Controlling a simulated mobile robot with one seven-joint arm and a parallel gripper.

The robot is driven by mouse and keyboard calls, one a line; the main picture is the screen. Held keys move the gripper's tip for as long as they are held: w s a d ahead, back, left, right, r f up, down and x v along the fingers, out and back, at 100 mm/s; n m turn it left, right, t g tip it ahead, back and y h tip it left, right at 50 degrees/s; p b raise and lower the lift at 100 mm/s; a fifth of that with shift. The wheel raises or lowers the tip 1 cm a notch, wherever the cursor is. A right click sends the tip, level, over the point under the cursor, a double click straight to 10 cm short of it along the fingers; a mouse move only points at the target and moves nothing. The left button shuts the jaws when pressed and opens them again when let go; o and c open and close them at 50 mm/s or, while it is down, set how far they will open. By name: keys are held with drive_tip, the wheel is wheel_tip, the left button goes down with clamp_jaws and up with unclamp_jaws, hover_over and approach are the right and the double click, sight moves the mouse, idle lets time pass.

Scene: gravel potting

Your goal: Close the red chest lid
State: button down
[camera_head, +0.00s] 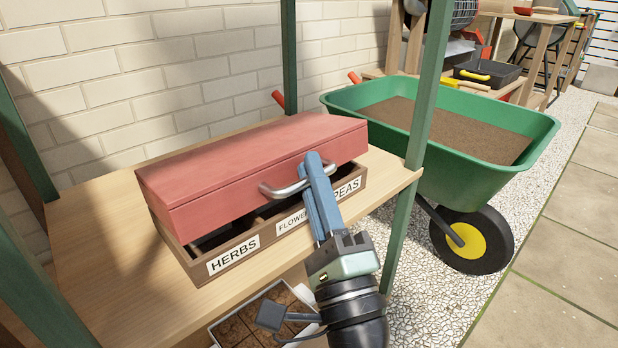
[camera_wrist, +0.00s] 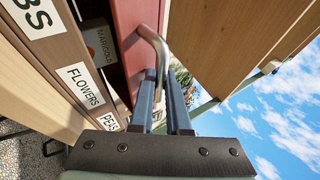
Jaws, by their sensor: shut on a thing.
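The red chest lid (camera_head: 250,160) sits over a wooden box (camera_head: 240,255) labelled HERBS, FLOWERS and PEAS on a wooden shelf. The lid is partly open, with a dark gap between its front edge and the box, widest at the left. My gripper (camera_head: 317,165) has its blue fingers shut on the lid's metal handle (camera_head: 285,188) at the front. In the wrist view, the fingers (camera_wrist: 165,80) are around the handle (camera_wrist: 155,45), beside the red lid (camera_wrist: 135,35). A seed packet (camera_wrist: 98,42) shows inside the box. Most of the box's inside is hidden by the lid.
Green shelf posts (camera_head: 425,90) stand right of the box and at the left. A green wheelbarrow (camera_head: 480,170) of soil is to the right. A tray (camera_head: 262,310) lies below the shelf, under my arm. Bare shelf (camera_head: 95,225) lies left of the box.

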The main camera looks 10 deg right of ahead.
drive_tip(key=shift+s+d+f+b, duration=0.1)
drive_tip(key=shift+f+b, duration=0.4)
drive_tip(key=shift+f, duration=0.5)
drive_tip(key=shift+s+d+f+b, duration=0.1)
drive_tip(key=shift+f+b, duration=0.35)
drive_tip(key=shift+f, duration=0.55)
drive_tip(key=c, duration=1.2)
unclamp_jaws()
drive_tip(key=shift+o, duration=0.2)
drive_tip(key=r+b+v, duration=0.1)
drive_tip(key=b+v, duration=0.2)
drive_tip(key=v, duration=0.9)
drive_tip(key=shift+s+f, duration=0.15)
drive_tip(key=shift+s, duration=0.4)
